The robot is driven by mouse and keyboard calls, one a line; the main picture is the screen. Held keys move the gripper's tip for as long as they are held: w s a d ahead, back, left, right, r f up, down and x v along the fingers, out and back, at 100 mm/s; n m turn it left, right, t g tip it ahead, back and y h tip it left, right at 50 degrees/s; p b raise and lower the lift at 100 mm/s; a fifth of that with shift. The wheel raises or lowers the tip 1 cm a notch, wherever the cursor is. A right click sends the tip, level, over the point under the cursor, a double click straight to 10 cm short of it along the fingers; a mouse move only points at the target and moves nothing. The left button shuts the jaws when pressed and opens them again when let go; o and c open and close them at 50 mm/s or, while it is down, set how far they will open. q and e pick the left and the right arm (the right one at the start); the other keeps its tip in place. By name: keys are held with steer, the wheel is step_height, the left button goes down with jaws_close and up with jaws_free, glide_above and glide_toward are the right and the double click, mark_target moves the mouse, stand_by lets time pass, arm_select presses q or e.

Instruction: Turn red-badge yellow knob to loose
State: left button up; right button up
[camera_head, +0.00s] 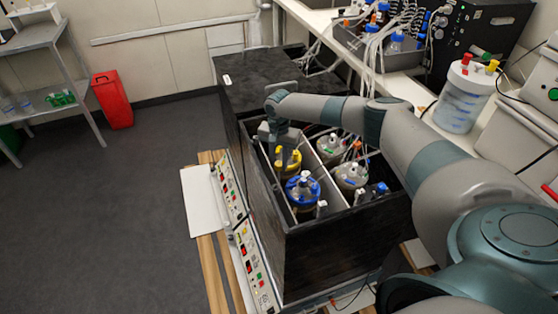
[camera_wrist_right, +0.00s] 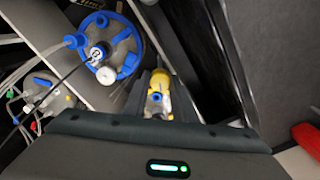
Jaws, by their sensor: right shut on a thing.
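A vessel with a yellow top (camera_head: 289,160) stands in the near-left compartment of the open black shaker box. My right gripper (camera_head: 279,148) reaches down at the left edge of this yellow top and is shut on a part of it. The gripper partly hides the yellow part. In the right wrist view, a yellow piece (camera_wrist_right: 160,82) with a blue fitting shows just beyond the gripper body. I cannot make out a red badge on it. My left gripper is not in view.
A blue-topped vessel (camera_head: 302,188) stands just in front of the yellow one. Two paler vessels with tubes (camera_head: 331,148) stand right of the divider. The black box wall (camera_head: 330,250) surrounds them. A red bin (camera_head: 113,100) stands far left; floor there is clear.

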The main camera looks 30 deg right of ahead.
steer(key=shift+r+n+p, duration=0.1)
steer(key=shift+n+p, duration=0.8)
steer(key=shift+n, duration=0.1)
steer(key=shift+n+p, duration=0.3)
steer(key=shift+n, duration=0.4)
steer(key=n, duration=0.3)
steer(key=shift+n, duration=0.3)
steer(key=n, duration=0.3)
steer(key=shift+n, duration=0.3)
steer(key=n, duration=1.3)
steer(key=shift+b, duration=0.4)
steer(key=o, duration=1)
steer(key=shift+o, duration=0.2)
steer(key=shift+a, duration=0.1)
